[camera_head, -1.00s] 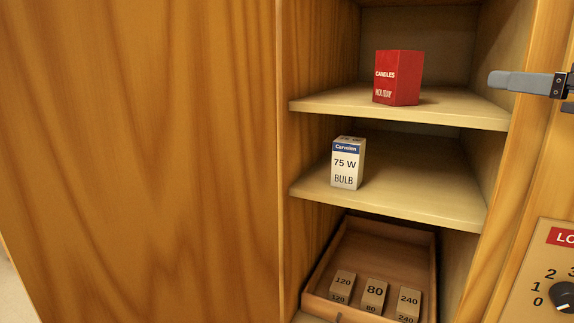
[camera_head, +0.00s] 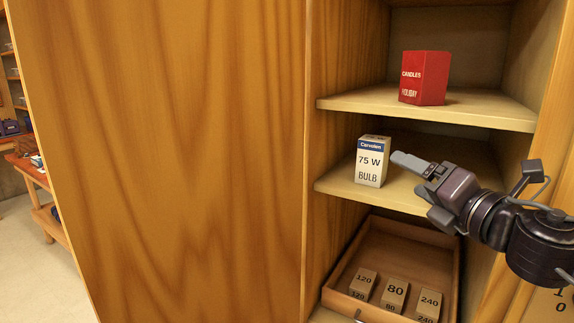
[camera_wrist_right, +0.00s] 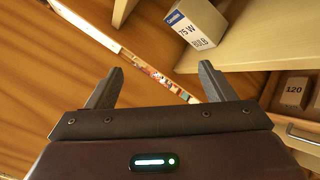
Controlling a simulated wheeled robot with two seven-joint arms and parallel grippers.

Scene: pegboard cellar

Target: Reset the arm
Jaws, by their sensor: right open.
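My right gripper (camera_head: 413,172) reaches in from the right in the head view, in front of the cupboard's middle shelf. In the right wrist view its two fingers (camera_wrist_right: 157,85) stand wide apart with nothing between them. A white and blue 75 W bulb box (camera_head: 371,162) stands upright on the middle shelf, just left of the gripper in the head view. The box also shows at the top of the right wrist view (camera_wrist_right: 196,22), beyond the fingers and apart from them. My left gripper is not in view.
A red candles box (camera_head: 424,78) stands on the upper shelf (camera_head: 480,107). Below, an open wooden drawer (camera_head: 408,247) holds blocks marked 120 (camera_head: 362,283), 80 (camera_head: 394,294) and 240 (camera_head: 428,304). A large wooden panel (camera_head: 170,160) fills the left. A workbench (camera_head: 30,170) shows beyond it.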

